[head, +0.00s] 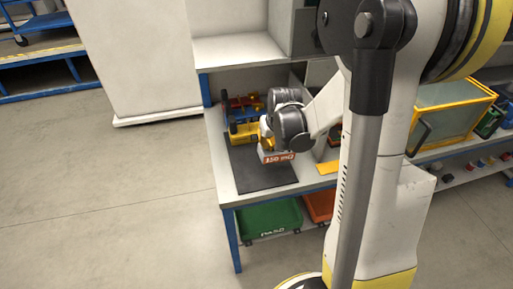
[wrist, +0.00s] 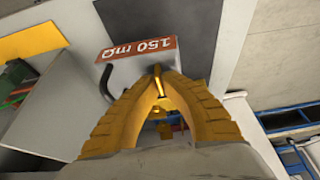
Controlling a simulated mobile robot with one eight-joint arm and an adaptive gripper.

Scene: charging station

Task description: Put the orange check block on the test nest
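The check block (head: 277,156) has a pale body and an orange-red face marked "150 mΩ", upside down in both views. In the wrist view the block (wrist: 140,58) lies just past my fingertips. My gripper (wrist: 157,70) has its yellow fingers drawn close together, with a thin orange strip between them at the block's near edge. It appears shut on the block. In the head view my gripper (head: 266,138) is over the dark mat (head: 262,177), with the block under it; the gap to the mat is unclear. I cannot pick out the test nest for certain.
Yellow, blue and red items (head: 243,113) stand at the bench's back left. A grey upright panel (wrist: 45,110) and a yellow strip (wrist: 30,42) are beside the block in the wrist view. A yellow-framed case (head: 450,108) is at right. Green (head: 268,219) and orange bins sit below.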

